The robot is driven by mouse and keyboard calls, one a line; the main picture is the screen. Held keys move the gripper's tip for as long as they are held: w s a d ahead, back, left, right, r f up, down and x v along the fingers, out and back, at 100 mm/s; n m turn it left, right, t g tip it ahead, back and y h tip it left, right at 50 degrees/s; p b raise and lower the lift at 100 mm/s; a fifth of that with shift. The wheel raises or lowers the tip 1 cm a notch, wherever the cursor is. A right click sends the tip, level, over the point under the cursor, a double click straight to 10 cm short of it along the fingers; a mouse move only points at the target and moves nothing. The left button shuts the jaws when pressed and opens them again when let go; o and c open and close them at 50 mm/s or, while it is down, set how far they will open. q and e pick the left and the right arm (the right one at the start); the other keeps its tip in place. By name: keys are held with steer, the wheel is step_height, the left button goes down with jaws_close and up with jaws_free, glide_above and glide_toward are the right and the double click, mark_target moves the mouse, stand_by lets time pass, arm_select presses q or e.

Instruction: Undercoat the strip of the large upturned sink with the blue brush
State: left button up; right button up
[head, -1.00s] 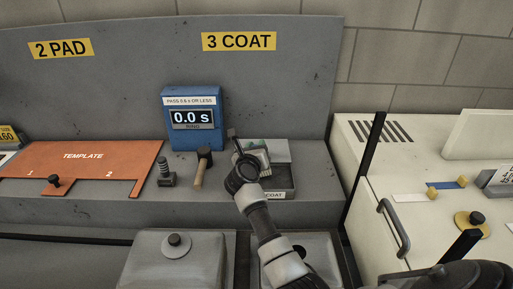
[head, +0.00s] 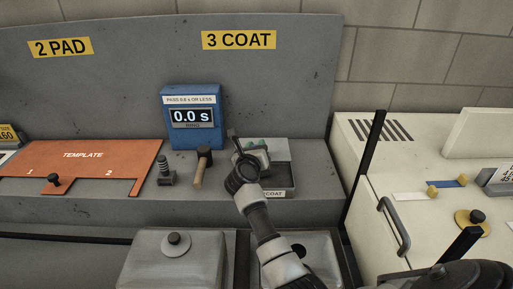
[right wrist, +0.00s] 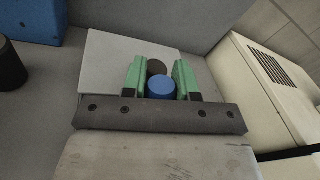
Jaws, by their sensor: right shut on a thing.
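My right gripper (head: 256,146) is over the left part of the coat tray (head: 283,180) on the bench ledge. In the right wrist view its green fingers (right wrist: 160,80) stand on either side of the round blue end of the brush (right wrist: 161,87), shut on it. The brush's lower part is hidden. A dark round thing shows just behind it. Two grey sinks lie upturned at the front: the left one (head: 160,262) has a black knob, and the right one (head: 321,250) is partly hidden by my arm. I cannot tell which is larger. My left gripper is not seen.
An orange template (head: 95,160) lies to the left. A cream cabinet (head: 365,165) stands to the right, past a dark upright post.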

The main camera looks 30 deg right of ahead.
steer(key=shift+f, duration=0.15)
stand_by(0.3)
step_height(320, 180, up, 7)
steer(key=p, duration=0.6)
steer(key=shift+p, duration=0.3)
stand_by(0.5)
